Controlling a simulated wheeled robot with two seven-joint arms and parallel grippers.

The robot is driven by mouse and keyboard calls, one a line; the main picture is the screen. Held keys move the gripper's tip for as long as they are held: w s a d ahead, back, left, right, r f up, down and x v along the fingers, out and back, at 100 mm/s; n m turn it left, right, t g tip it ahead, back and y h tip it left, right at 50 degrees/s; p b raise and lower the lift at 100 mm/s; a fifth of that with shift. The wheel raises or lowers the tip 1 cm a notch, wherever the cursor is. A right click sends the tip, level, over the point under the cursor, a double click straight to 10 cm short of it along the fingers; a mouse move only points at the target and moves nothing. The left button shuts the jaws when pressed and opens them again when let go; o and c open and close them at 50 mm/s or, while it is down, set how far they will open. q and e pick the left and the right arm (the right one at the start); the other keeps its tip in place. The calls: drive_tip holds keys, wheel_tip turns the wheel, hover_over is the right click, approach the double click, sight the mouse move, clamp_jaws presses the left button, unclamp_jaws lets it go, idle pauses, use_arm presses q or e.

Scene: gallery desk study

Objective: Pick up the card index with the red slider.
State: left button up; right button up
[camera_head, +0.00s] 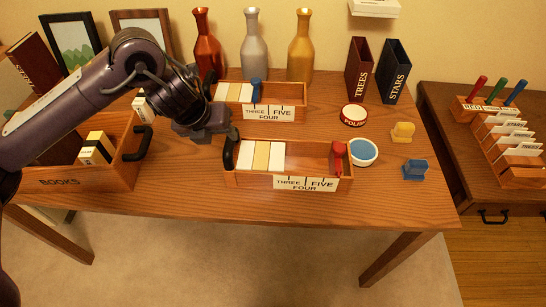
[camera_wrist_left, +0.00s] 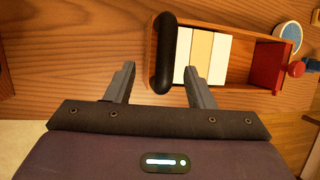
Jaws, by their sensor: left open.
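The card index with the red slider (camera_head: 240,180) is the front wooden box on the desk. White and cream cards stand at its left, the red slider (camera_head: 338,151) is at its right end, and a black handle (camera_head: 229,153) is on its left end. In the left wrist view the handle (camera_wrist_left: 167,52) lies just ahead of and between the finger lines, with the cards (camera_wrist_left: 203,55) and red slider (camera_wrist_left: 266,63) to its right. My left gripper (camera_head: 229,134) is open and empty, close to the handle; it also shows in the left wrist view (camera_wrist_left: 160,66). My right gripper is not in view.
A similar card index with a blue slider (camera_head: 256,89) stands behind. The BOOKS crate (camera_head: 110,182) is at the left. Bottles (camera_head: 254,50) stand at the back. The desk's right front is clear.

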sight(229, 139)
use_arm(q)
drive_tip(key=shift+d+f, duration=0.2)
drive_tip(key=shift+f, duration=0.65)
drive_tip(key=x, duration=0.1)
drive_tip(key=b+x, duration=0.1)
drive_tip(key=x, duration=0.1)
drive_tip(key=w+b+x, duration=0.1)
drive_tip(key=x, duration=0.1)
drive_tip(key=shift+d+r, duration=0.25)
drive_tip(key=shift+d, duration=0.05)
drive_tip(key=shift+s, duration=0.1)
drive_tip(key=shift+r, duration=0.1)
clamp_jaws()
